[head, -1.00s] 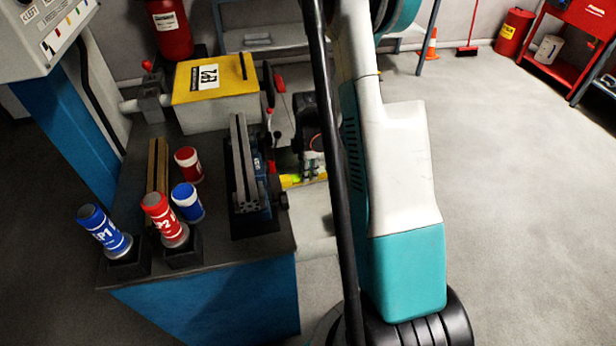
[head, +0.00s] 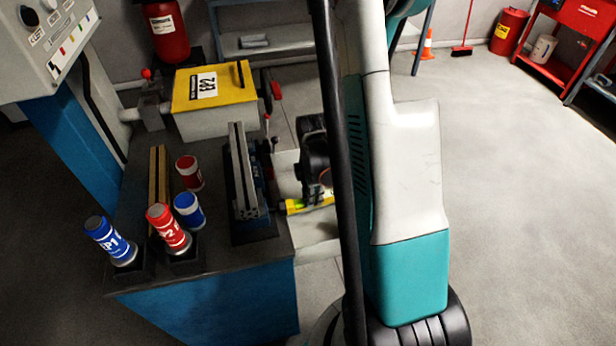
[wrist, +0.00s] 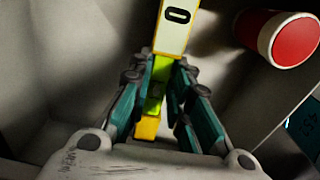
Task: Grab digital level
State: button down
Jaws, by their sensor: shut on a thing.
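The digital level is a yellow bar with a bright green middle and a dark oval mark near one end. In the wrist view the level (wrist: 174,30) runs lengthwise between the fingers of my gripper (wrist: 160,78), which is shut on it. In the head view the level (head: 308,204) shows as a short yellow piece just right of the bench vise. My dark gripper (head: 316,165) is right above it there, partly hidden by my arm. The level's right end is hidden behind the black tube of my arm.
The workbench (head: 215,275) carries a vise (head: 243,185), a yellow-lidded box (head: 210,88), a blue cylinder (head: 110,240), a red cylinder (head: 167,228) and two smaller cans. A red cylinder (wrist: 295,42) is near the level in the wrist view. Open floor (head: 510,200) lies at right.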

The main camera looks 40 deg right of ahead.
jog(key=s, duration=0.1)
jog(key=s+a+b, duration=0.2)
jog(key=s, duration=0.1)
jog(key=shift+a+f, duration=0.1)
jog(key=shift+f, duration=0.1)
jog(key=shift+s+a+r+b, duration=0.1)
jog(key=shift+s+a+b, duration=0.25)
jog(key=shift+s, duration=0.25)
jog(key=shift+s+a+r+b, duration=0.1)
jog(key=shift+s+a+b, duration=0.2)
jog(key=shift+s, duration=0.3)
